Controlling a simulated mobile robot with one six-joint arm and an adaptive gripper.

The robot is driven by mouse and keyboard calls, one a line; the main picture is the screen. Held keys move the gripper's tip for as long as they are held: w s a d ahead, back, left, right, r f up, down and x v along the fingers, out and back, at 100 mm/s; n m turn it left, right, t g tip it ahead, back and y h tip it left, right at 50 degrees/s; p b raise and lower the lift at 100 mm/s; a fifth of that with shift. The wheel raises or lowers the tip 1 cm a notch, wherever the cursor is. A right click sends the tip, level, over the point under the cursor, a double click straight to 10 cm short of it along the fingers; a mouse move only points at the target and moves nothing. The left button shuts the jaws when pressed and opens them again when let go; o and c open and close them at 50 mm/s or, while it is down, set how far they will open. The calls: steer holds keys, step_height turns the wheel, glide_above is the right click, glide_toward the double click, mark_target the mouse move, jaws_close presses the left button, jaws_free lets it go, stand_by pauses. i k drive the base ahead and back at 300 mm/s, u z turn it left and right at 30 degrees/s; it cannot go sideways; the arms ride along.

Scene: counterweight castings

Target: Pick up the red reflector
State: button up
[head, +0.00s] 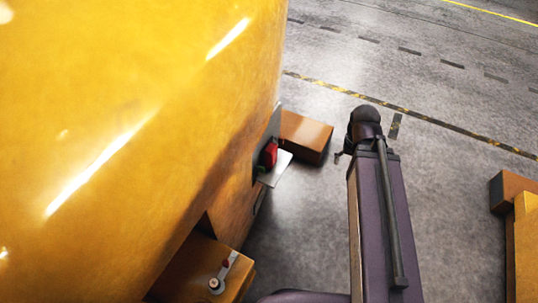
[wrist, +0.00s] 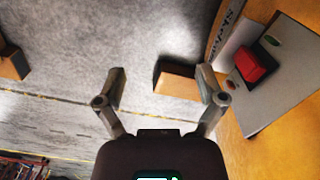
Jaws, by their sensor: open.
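The red reflector (head: 269,154) is a small red block on a grey metal bracket at the lower edge of a large yellow casting in the head view. It also shows in the wrist view (wrist: 254,65), on a grey plate at the right. My gripper (wrist: 165,82) is open in the wrist view, with nothing between its fingers. The reflector lies to the right of the right finger, apart from it. In the head view my arm stands to the right of the reflector, and the fingers are mostly hidden there.
The yellow casting (head: 130,110) fills the left of the head view. A brown block (head: 304,136) lies on the floor beside the bracket (head: 275,168). Another block with a small lever (head: 220,275) sits at the lower left. More blocks (head: 512,190) stand at the right edge. Grey floor is open beyond.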

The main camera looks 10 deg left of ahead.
mark_target(268, 154)
steer(key=k, duration=0.5)
steer(key=u, duration=0.9)
steer(key=i, duration=0.25)
steer(key=z, duration=0.35)
